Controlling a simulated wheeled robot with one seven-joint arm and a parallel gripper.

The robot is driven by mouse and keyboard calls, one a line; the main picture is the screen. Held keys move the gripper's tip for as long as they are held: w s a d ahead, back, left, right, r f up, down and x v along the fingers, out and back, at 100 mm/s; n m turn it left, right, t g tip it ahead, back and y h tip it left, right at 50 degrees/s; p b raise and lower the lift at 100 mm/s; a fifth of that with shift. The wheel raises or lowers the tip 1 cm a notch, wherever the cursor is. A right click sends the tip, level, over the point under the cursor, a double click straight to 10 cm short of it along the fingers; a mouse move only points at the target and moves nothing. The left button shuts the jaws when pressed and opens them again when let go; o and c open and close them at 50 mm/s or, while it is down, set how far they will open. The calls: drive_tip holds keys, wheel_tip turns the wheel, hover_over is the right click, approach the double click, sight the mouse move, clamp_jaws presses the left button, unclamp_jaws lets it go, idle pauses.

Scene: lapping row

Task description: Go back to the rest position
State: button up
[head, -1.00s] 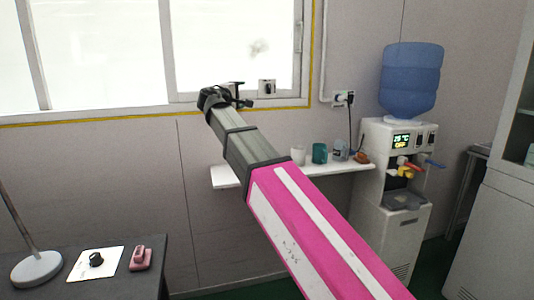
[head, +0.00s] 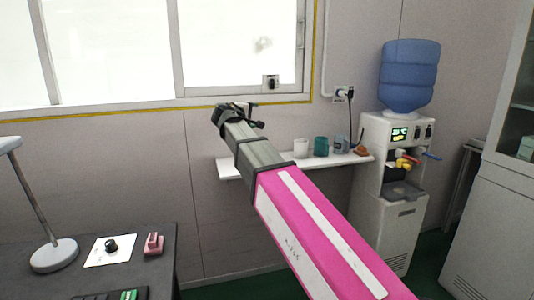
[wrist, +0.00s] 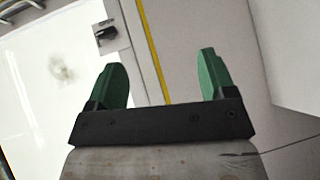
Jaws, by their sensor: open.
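My gripper (wrist: 160,80) shows in the wrist view with its two green fingers spread wide and nothing between them. Behind the fingers are the window, its frame with a yellow edge strip, and the grey wall. In the head view my pink and grey arm reaches up and away to the left, and the gripper (head: 243,112) is at its far end, in front of the wall just below the window. Its fingers are too small to make out there.
A white shelf (head: 230,170) with cups (head: 321,146) is on the wall behind my arm. A water dispenser (head: 382,150) stands to the right, beside a grey cabinet (head: 490,220). A dark desk (head: 150,270) at lower left holds a lamp (head: 53,255), a white card (head: 108,258) and a pink item (head: 153,243).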

drive_tip(key=s+d+f+m+g+y, duration=0.15)
drive_tip(key=d+f, duration=0.35)
drive_tip(key=f, duration=0.5)
drive_tip(key=s+d+f+m+g, duration=0.25)
drive_tip(key=d+f, duration=0.35)
drive_tip(key=f, duration=0.4)
drive_tip(key=s+d+f+m+g+y, duration=0.1)
drive_tip(key=s+d+f+g, duration=0.3)
drive_tip(key=f, duration=0.6)
drive_tip(key=s+d+f+m+g+y, duration=0.2)
drive_tip(key=s+d+f, duration=0.3)
drive_tip(key=s+f, duration=0.3)
drive_tip(key=s+d+f+m+g+y, duration=0.3)
drive_tip(key=s+f, duration=0.6)
drive_tip(key=f, duration=0.4)
drive_tip(key=shift+s+d+f+m+g+y, duration=0.2)
drive_tip(key=shift+d+m+g+y, duration=0.3)
drive_tip(key=shift+d, duration=0.6)
